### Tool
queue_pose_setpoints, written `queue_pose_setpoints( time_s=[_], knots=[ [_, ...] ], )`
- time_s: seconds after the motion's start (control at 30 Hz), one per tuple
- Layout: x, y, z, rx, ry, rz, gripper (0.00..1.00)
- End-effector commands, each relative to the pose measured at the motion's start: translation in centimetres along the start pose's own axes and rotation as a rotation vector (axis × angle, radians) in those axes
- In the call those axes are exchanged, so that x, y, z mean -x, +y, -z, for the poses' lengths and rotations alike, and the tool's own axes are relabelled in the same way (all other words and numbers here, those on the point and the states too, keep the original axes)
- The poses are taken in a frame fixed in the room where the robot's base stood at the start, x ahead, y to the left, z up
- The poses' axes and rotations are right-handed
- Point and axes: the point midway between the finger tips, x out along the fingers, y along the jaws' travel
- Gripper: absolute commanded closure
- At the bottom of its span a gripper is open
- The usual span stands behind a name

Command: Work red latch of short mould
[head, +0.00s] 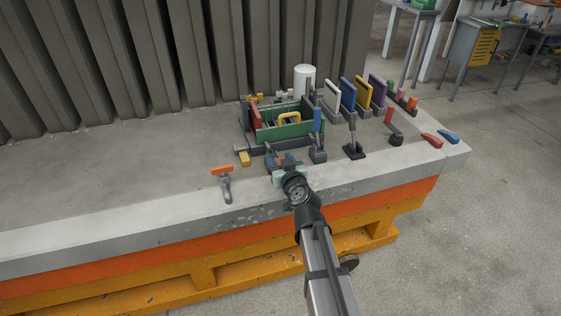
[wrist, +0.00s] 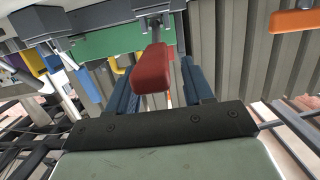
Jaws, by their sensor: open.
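The short mould's green panel (head: 290,131) stands on the bench among dark rails and blocks. The panel also shows at the top of the wrist view (wrist: 115,41). The red latch handle (wrist: 152,70) shows in the wrist view, between my gripper's two blue fingers and apart from them as far as I can see. My gripper (head: 279,163) is open, low at the bench's front in front of the green panel. In the head view the gripper largely hides the latch.
An orange-handled clamp (head: 223,170) stands left of my gripper. A yellow block (head: 244,159) lies near it. A blue-handled clamp (head: 317,120) and a black-based one (head: 354,151) stand to the right. Several coloured panels line the back right. The bench (head: 110,186) is clear on the left.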

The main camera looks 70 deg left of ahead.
Motion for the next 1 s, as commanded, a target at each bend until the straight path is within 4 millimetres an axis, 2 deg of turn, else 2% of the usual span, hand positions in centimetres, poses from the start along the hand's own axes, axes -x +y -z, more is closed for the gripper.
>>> queue_pose_setpoints(
  time_s=[0.17,0.37,0.57,0.9,1.0],
  knots=[
    [0.2,0.0,0.0,0.0,0.0,0.0,0.49],
    [1.5,0.0,0.0,0.0,0.0,0.0,0.49],
    [4.5,0.0,-0.1,0.0,0.0,0.0,0.49],
    [11.1,-0.1,0.0,0.0,0.0,0.0,0.49],
    [12.6,0.0,0.0,0.0,0.0,-0.001,0.49]
  ],
)
